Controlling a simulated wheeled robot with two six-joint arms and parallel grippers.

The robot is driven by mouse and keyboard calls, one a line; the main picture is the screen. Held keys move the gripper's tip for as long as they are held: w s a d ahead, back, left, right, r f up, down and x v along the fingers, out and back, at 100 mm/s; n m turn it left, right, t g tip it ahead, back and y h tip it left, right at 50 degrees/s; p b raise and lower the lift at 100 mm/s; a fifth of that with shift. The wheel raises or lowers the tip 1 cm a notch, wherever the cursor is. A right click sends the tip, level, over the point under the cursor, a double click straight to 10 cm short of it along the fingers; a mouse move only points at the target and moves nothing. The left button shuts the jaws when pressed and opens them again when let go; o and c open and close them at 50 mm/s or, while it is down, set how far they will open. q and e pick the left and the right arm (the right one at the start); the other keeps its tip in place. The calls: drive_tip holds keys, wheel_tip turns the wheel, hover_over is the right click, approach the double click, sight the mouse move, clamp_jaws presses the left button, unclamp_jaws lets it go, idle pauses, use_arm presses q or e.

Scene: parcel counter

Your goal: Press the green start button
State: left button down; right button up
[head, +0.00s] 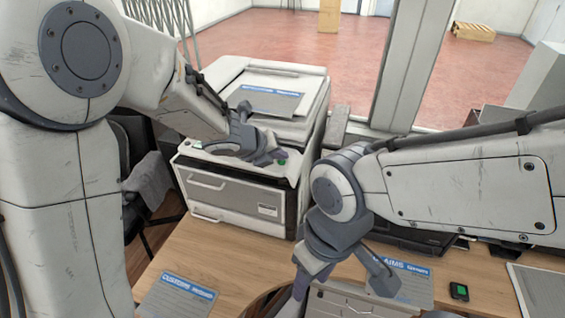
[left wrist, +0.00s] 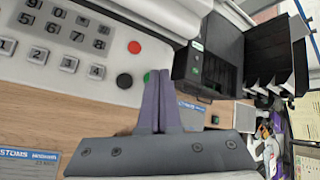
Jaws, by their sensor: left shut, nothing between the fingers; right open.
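The green button (left wrist: 124,80) sits on a white panel below a red button (left wrist: 134,47) in the left wrist view. In the head view a green spot (head: 282,162) shows on the front top edge of the white copier (head: 240,215), beside my left gripper (head: 268,158). My left gripper's fingers (left wrist: 157,76) are shut and empty, just right of the green button in the left wrist view. I cannot tell their height above the panel. My right gripper (head: 343,280) is open and empty over the wooden counter, well away from the copier.
A grey keypad (left wrist: 65,38) lies left of the buttons. A customs sheet (head: 176,297) and a claims sheet (head: 408,285) lie on the counter (head: 222,262). A small dark device (head: 459,291) lies to the right. A window post (head: 405,65) stands behind the counter.

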sight(280, 166)
use_arm(q)
drive_tip(key=shift+f, duration=0.25)
idle(0.4)
drive_tip(key=shift+r, duration=0.2)
drive_tip(key=shift+r+p, duration=0.5)
wheel_tip(280, 166, up, 6)
drive_tip(key=p, duration=0.5)
drive_tip(key=shift+p, duration=0.35)
idle(0.4)
